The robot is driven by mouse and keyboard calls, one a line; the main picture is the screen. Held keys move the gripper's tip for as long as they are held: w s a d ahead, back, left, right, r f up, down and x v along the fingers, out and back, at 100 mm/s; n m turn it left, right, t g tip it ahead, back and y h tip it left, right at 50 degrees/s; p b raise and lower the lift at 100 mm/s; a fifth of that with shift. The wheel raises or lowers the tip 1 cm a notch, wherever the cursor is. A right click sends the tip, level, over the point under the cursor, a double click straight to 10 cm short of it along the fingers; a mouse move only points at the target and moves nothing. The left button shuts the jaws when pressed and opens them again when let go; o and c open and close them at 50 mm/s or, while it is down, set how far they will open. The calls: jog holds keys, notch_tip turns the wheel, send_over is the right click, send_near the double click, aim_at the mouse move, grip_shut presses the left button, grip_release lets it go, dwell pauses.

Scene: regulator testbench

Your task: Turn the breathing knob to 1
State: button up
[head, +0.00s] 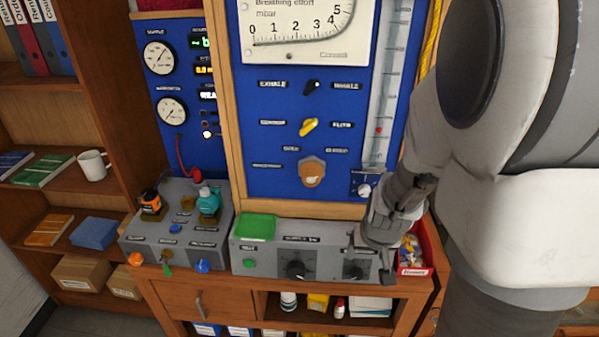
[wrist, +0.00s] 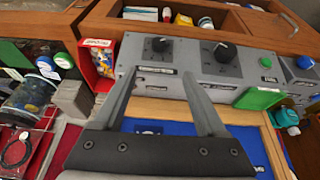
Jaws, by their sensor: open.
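A grey control box (head: 275,262) carries two black knobs on its front. The right knob (head: 354,271) shows in the wrist view as the left knob (wrist: 160,45); the other knob (head: 296,270) shows in the wrist view at right (wrist: 225,51). Their labels are too small to tell surely which is the breathing knob. My gripper (head: 376,258) is open and empty, above the box's right end. In the wrist view, its fingers (wrist: 160,73) point toward the box, with the left knob beyond the gap. I see no contact with either knob. The pointer settings are unclear.
A red box (head: 412,265) stands right of the grey box, close to my gripper. A green tray (head: 256,227) lies on the grey box's left end. A second grey box (head: 185,238) with small bottles is farther left. The blue panel (head: 270,180) rises behind.

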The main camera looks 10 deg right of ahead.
aim_at(358, 272)
jog(key=b+x, duration=0.8)
jog(key=x, duration=0.7)
jog(key=shift+d+f, duration=0.2)
jog(key=shift+f, duration=0.15)
jog(key=shift+x, duration=0.9)
jog(key=shift+w, duration=0.15)
jog(key=shift+c, duration=0.2)
grip_shut()
